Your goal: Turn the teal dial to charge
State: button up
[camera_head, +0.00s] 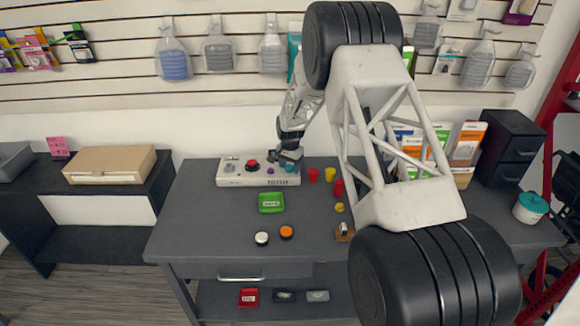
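A long white panel (242,181) lies on the dark table (200,215), near its back edge. A red button (252,164) and a small purple part (270,170) show on its top. A small teal-blue spot (290,169) at the panel's right end looks like the teal dial; it is mostly hidden, and its setting and the word charge cannot be read. My gripper (288,160) points down over that right end, right at or just above the dial. Whether it touches the dial, and whether its fingers are open or shut, is too small to tell.
A green tray (271,209), a white puck (262,239) and an orange puck (287,232) lie in front of the panel. Red cups (313,174) and yellow pieces stand to its right. Boxes and a black drawer unit (508,148) stand at the back right.

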aim_at(290, 166)
dwell(0.3)
notch_tip(290, 166, up, 7)
jog(key=shift+f, duration=0.1)
jog(key=shift+r, duration=0.5)
dwell(0.4)
jog(key=shift+s+r, duration=0.1)
jog(key=shift+r, duration=0.05)
jog(key=s+d+r+n, duration=0.1)
jog(key=s+d+r, duration=0.3)
jog(key=s+r, duration=0.45)
jog(key=s+d+r+n+t, duration=0.1)
jog(key=s+d+r, duration=0.2)
jog(key=s+r, duration=0.6)
jog(key=s+d+r+n, duration=0.1)
jog(key=s+d+r, duration=0.3)
jog(key=s+r, duration=0.5)
jog(key=s+d+n, duration=0.2)
jog(key=s, duration=1.6)
jog(key=s+d+n+t, duration=0.1)
jog(key=s+d, duration=0.2)
jog(key=s, duration=1.5)
jog(key=shift+n+t, duration=0.3)
jog(key=shift+n, duration=0.1)
